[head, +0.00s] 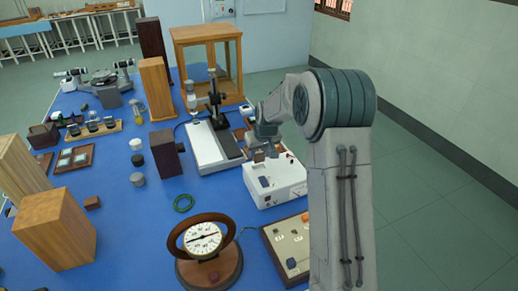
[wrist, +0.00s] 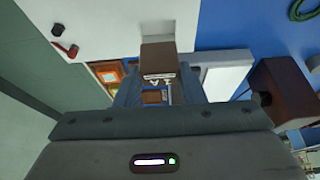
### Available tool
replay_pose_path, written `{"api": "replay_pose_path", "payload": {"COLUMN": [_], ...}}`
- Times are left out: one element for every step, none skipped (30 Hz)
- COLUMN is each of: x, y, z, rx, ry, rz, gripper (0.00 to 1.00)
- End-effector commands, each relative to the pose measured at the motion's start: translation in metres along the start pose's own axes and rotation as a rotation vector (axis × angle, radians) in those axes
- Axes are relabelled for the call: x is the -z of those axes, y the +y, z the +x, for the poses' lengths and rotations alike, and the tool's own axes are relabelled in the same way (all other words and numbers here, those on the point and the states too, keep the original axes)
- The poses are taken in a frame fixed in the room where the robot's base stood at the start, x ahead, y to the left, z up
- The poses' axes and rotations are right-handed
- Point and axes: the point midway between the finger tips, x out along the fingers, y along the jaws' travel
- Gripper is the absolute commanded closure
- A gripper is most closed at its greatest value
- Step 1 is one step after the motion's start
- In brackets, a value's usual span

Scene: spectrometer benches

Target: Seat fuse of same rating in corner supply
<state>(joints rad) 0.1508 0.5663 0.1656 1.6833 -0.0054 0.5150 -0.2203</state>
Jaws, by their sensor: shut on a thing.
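My gripper (head: 262,151) is above the far side of the white supply box (head: 275,190) in the head view. In the wrist view, my gripper (wrist: 158,92) is shut on a small brown block-shaped fuse (wrist: 158,57) with a pale, marked label; I cannot surely read its rating. The white supply's top (wrist: 105,25) shows beyond the fuse, with red and dark knobs (wrist: 64,48) at the left. The fuse appears held above or beside the box's edge; whether it touches is unclear.
A microscope-like instrument on a grey-white base (head: 209,150) stands left of the supply. A round dial meter (head: 203,240) and a beige switch panel (head: 288,246) are nearer.

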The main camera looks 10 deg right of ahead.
Motion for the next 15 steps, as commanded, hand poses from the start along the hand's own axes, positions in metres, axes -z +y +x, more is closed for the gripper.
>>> {"api": "replay_pose_path", "payload": {"x": [-0.002,-0.003,-0.004,-0.004,-0.005,-0.005,-0.006,-0.007,-0.008,-0.009,-0.009,-0.010,-0.011,-0.012,-0.013], "y": [0.000,0.000,0.000,0.000,0.000,0.000,0.000,0.000,0.000,0.000,0.000,0.000,0.000,0.000,0.000], "z": [0.005,0.006,0.008,0.010,0.012,0.014,0.015,0.017,0.019,0.022,0.024,0.026,0.027,0.029,0.031], "rx": [0.000,0.000,0.000,0.000,0.000,0.000,0.000,0.000,0.000,0.000,0.000,0.000,0.000,0.000,0.000], "ry": [0.000,0.000,0.000,0.000,0.001,0.001,0.001,0.001,0.001,0.001,0.001,0.001,0.001,0.001,0.001], "rz": [0.000,0.000,0.000,0.000,0.000,0.000,0.000,0.000,0.000,0.000,0.000,0.000,0.000,0.000,0.000], "gripper": [0.86,0.86,0.86,0.86,0.86,0.86,0.86,0.86,0.86,0.86,0.86,0.86,0.86,0.86,0.86]}}
